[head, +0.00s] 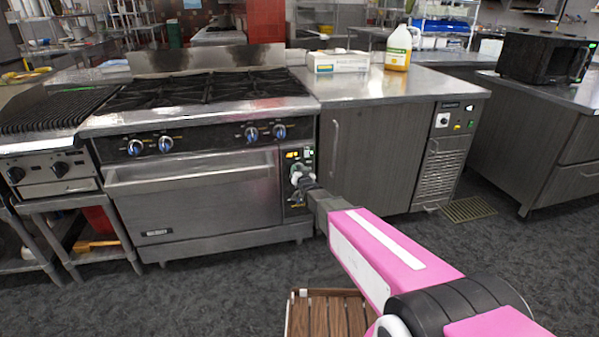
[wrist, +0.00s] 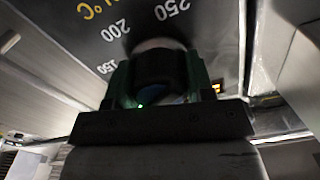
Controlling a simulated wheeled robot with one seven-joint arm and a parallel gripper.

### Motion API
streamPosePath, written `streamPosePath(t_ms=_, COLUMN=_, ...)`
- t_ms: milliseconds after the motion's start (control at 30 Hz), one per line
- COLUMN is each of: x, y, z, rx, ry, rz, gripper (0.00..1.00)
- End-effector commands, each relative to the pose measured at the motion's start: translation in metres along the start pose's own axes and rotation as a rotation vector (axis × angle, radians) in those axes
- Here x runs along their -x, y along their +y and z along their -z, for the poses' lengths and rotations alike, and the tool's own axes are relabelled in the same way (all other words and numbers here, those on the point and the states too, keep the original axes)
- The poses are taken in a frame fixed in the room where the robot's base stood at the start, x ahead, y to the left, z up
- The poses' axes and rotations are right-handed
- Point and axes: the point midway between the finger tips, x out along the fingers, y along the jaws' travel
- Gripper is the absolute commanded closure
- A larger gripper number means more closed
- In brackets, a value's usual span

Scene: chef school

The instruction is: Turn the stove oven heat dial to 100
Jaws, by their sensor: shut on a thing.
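The stove (head: 195,195) stands ahead with its oven door shut. Its narrow control panel (head: 293,157) is right of the door. My gripper (head: 302,184) is at this panel, with the pink arm reaching in from the lower right, and it hides most of the dial there. In the wrist view, the round dark heat dial (wrist: 160,68) sits between the fingers of my gripper (wrist: 160,88), which is shut on it. Printed marks 150, 200 and 250 with °C show around the dial. The 100 mark and the dial's pointer cannot be made out.
Several burner knobs (head: 165,144) line the stove front above the door. A grey cabinet (head: 375,165) with a steel top stands right of the panel, close to my arm. A wooden slatted thing (head: 330,315) is low in front.

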Motion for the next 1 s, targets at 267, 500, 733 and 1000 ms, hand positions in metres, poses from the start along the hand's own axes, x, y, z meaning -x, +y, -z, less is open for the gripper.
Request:
streamPosePath(t_ms=267, x=0.001, y=0.000, z=-0.001, rx=0.001, ry=-0.002, rz=0.000, gripper=0.75)
streamPosePath(t_ms=500, x=0.000, y=0.000, z=0.000, rx=0.001, ry=-0.001, rz=0.000, gripper=0.26)
streamPosePath(t_ms=733, x=0.003, y=0.000, z=0.000, rx=0.001, ry=-0.001, rz=0.000, gripper=0.26)
streamPosePath(t_ms=1000, x=0.032, y=0.000, z=0.001, rx=0.001, ry=-0.001, rz=0.000, gripper=0.26)
